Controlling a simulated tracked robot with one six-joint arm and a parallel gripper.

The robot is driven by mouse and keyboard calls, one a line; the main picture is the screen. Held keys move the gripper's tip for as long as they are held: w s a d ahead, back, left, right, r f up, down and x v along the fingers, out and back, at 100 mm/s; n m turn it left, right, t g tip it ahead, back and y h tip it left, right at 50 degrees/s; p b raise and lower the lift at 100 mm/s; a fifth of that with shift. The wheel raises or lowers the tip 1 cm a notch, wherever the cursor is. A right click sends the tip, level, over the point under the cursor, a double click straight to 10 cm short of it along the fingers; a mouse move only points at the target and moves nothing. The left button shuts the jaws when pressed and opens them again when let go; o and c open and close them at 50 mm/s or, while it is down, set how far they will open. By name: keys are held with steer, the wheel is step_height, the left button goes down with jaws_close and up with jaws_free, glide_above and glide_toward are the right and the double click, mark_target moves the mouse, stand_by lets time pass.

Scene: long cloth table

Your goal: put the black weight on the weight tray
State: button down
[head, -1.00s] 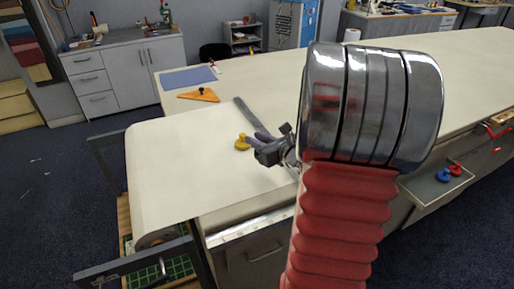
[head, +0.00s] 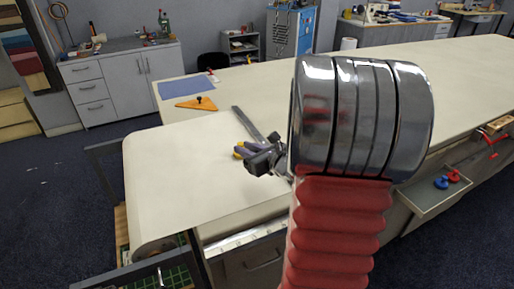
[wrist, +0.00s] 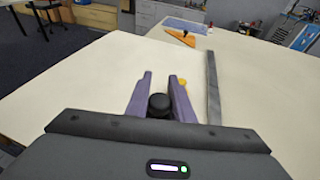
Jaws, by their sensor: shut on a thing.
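The black weight (wrist: 159,104) shows in the wrist view between the two purple fingers of my gripper (wrist: 158,88), which is shut on it. In the head view my gripper (head: 245,149) is over the near left part of the cloth table; I cannot make out the black weight there. The weight tray (head: 428,190) is a pale open tray at the table's right front side. A blue weight (head: 441,182) and a red weight (head: 454,176) stand on it.
A yellow weight (wrist: 183,82) is partly hidden by my right finger. A long grey strip (wrist: 212,88) lies to the right. An orange triangle (head: 196,103) with a black knob and a blue mat (head: 186,88) lie farther back. The cloth table (head: 165,165) is clear at left.

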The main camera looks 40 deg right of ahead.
steer(key=w+a+f+n+y, duration=0.1)
steer(key=w+a, duration=0.1)
steer(key=a, duration=0.7)
steer(key=w+a+f+n+y, duration=0.1)
steer(key=w+a+f+y, duration=0.1)
steer(key=a, duration=0.8)
steer(key=w+a+f+n+y, duration=0.2)
steer(key=w+a, duration=0.1)
steer(key=a, duration=0.7)
steer(key=shift+g, duration=0.3)
steer(key=shift+a, duration=0.1)
